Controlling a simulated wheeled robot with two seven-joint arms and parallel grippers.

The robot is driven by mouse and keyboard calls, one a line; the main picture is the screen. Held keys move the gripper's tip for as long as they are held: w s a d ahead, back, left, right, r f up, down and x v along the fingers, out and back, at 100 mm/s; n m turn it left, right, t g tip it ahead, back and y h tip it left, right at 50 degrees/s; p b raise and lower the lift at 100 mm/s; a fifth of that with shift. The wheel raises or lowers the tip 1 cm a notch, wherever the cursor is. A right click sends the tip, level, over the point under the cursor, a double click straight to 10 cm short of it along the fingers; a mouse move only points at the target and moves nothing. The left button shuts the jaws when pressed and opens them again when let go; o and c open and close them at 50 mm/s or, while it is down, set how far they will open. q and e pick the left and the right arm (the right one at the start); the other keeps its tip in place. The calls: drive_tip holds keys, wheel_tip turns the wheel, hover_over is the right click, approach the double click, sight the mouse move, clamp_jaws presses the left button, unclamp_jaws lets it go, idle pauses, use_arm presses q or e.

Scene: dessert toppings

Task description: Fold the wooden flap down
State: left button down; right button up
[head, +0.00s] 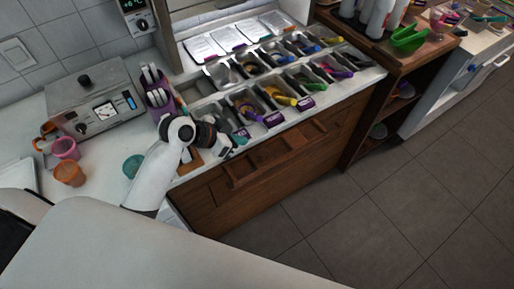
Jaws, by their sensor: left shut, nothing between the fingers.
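The wooden flap (283,151) is a long brown panel with a raised, slotted frame on the front of the toppings counter, just below the counter's edge. From this angle I cannot tell clearly whether it stands out or hangs flat against the front. My left gripper (231,148) is at the left end of the flap, near the counter's front edge. Its fingers are shut and empty. I cannot tell whether they touch the flap. My right gripper is not in view.
Several topping bins (273,96) with colourful scoops fill the counter behind the flap. A metal appliance (97,103), a pink cup (65,149) and an orange cup (70,174) stand at left. A wooden shelf (372,108) stands at right. The grey floor (345,210) in front is clear.

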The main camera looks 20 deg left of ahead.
use_arm(q)
drive_tip(key=p, duration=0.1)
hover_over(256, 160)
wheel_tip(256, 160, down, 5)
drive_tip(key=shift+w+f, duration=0.1)
wheel_tip(256, 160, down, 2)
drive_tip(key=shift+f+p, duration=0.2)
drive_tip(key=shift+p, duration=0.15)
drive_tip(key=shift+f, duration=0.6)
drive_tip(key=shift+f, duration=0.1)
